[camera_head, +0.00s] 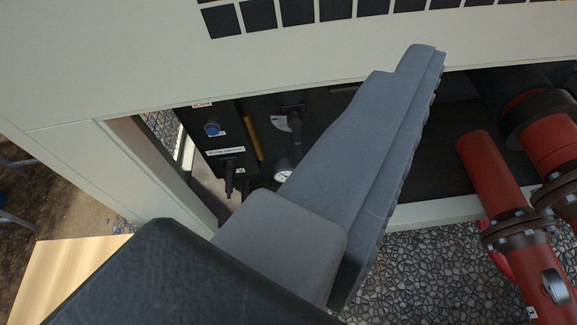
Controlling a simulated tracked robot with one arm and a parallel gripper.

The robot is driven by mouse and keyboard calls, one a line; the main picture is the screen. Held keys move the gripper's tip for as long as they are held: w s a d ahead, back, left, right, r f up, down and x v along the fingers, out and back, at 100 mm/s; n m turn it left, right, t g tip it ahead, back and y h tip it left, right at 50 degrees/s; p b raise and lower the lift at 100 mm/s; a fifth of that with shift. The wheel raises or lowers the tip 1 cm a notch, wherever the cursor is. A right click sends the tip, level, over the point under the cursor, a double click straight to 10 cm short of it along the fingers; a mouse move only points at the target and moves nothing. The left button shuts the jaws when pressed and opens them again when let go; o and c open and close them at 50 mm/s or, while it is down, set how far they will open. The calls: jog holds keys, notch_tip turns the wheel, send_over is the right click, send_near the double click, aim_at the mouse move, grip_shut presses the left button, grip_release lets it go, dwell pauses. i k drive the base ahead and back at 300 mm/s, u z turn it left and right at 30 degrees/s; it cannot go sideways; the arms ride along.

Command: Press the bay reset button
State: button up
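A blue round button (211,128) sits on a dark control panel (208,170) inside the open bay, left of centre. It is the only push button I can make out; its small labels are too small to read, so I cannot confirm it is the bay reset button. My gripper (418,60) is seen from behind as a long grey finger shape reaching up and right across the bay. It is to the right of the button and apart from it in the picture. A second finger cannot be made out, and nothing shows held. The gripper hides part of the bay's interior.
Below the button is a black rotary handle (229,177). To its right are a yellow bar (252,138), a black lever (293,122) and a round gauge (284,170). Red flanged pipes (500,190) stand at the right. The pale cabinet casing (150,60) frames the bay.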

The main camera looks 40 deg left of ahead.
aim_at(211, 129)
jog(key=u, duration=0.9)
jog(key=k, duration=0.85)
jog(key=u, duration=0.25)
jog(key=i, duration=1)
jog(key=z, duration=0.25)
